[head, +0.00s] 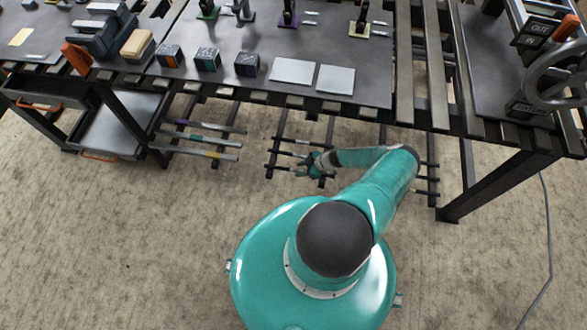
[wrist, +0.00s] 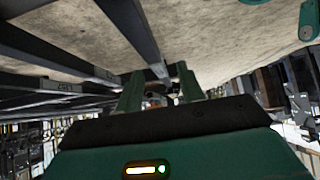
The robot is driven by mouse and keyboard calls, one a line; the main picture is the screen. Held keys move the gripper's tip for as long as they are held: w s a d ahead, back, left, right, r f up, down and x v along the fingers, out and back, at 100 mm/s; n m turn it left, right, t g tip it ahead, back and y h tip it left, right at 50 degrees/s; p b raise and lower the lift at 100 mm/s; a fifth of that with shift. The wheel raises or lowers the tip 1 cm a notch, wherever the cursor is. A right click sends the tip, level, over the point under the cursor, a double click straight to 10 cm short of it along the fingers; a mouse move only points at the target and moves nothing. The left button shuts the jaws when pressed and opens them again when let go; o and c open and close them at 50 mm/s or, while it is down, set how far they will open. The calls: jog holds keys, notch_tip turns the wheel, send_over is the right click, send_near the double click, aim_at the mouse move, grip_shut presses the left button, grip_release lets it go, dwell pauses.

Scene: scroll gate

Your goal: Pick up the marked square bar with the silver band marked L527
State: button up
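Several dark square bars lie on the middle rack below the table in the head view, some with silver bands, such as this upper bar (head: 300,141). Their marks are too small to read there, so I cannot tell which is L527. My gripper (head: 314,166) is at this rack, over or beside the lower bars. In the wrist view its two green fingers (wrist: 160,88) stand apart. A dark bar-like piece (wrist: 147,42) runs down toward the gap between them; contact is not clear. A labelled bar (wrist: 65,87) lies to the left, its mark not surely readable.
A left rack holds bars with purple, teal and yellow bands (head: 215,154). The slatted table (head: 290,98) overhangs the racks, carrying cubes and two pale plates (head: 336,79). A table leg (head: 490,188) stands at right. The floor around my base is clear.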

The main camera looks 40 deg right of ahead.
jog(key=shift+w+f, duration=0.1)
jog(key=shift+f, duration=0.05)
grip_shut()
dwell(0.4)
